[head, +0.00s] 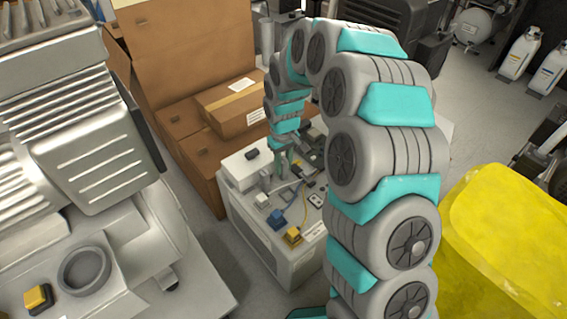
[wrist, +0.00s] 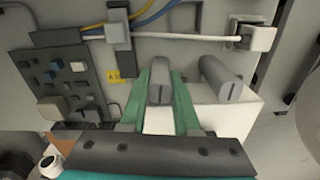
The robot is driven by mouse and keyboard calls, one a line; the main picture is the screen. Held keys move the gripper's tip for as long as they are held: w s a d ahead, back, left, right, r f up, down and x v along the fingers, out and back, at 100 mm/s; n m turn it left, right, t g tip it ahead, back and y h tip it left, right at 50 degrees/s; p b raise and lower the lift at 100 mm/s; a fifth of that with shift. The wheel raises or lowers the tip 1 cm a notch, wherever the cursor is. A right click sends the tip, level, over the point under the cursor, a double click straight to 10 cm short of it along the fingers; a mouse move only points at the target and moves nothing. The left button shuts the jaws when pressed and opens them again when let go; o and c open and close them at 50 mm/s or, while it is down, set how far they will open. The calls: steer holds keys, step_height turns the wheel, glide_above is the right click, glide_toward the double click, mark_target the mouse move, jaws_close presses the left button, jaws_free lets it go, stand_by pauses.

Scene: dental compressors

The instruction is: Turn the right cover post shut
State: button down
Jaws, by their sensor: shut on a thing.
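Two grey cover posts with slotted ends show in the wrist view. One cover post (wrist: 160,92) lies between the green fingers of my gripper (wrist: 161,75), which is shut on it. The slot on its end looks roughly upright in the picture. The other post (wrist: 222,78) stands free to the right, beside the right finger and apart from it. I cannot tell for certain which of the two is the task's right post.
In the head view cardboard boxes (head: 185,60) stand behind, a large grey machine (head: 90,130) left, a yellow bin (head: 505,235) right.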

mark_target(283, 160)
steer(key=shift+n, duration=0.6)
steer(key=c, duration=0.9)
jaws_free()
step_height(283, 160, up, 7)
steer(key=shift+r, duration=0.4)
